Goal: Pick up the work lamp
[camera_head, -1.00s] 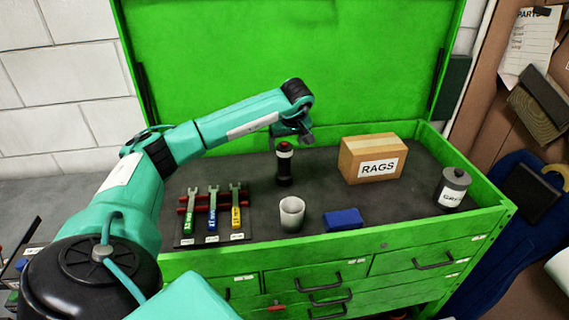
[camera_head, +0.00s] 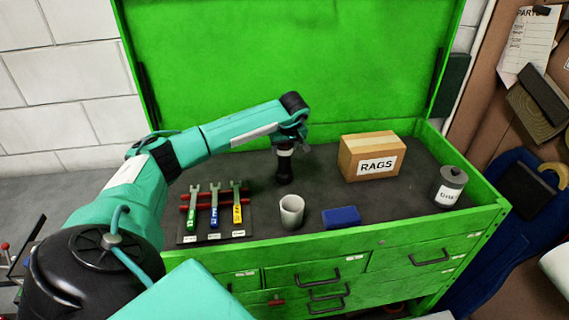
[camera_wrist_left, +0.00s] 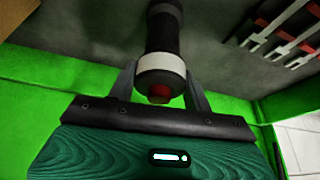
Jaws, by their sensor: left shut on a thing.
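The work lamp (camera_head: 284,170) is a black cylinder with a white band, standing upright on the dark top of the green tool chest. In the left wrist view the lamp (camera_wrist_left: 162,35) runs up between the fingers, its white band and red end nearest the camera. My left gripper (camera_head: 286,146) comes down over the lamp's upper end and is shut on it; both fingers also show in the left wrist view (camera_wrist_left: 160,85). The red end is hidden by the gripper in the head view. My right gripper is not in view.
A cardboard RAGS box (camera_head: 369,157) stands right of the lamp. A white cup (camera_head: 292,212) and a blue block (camera_head: 341,217) are in front. A wrench rack (camera_head: 215,212) lies front left. A grey canister (camera_head: 450,187) stands far right. The raised green lid (camera_head: 285,60) is behind.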

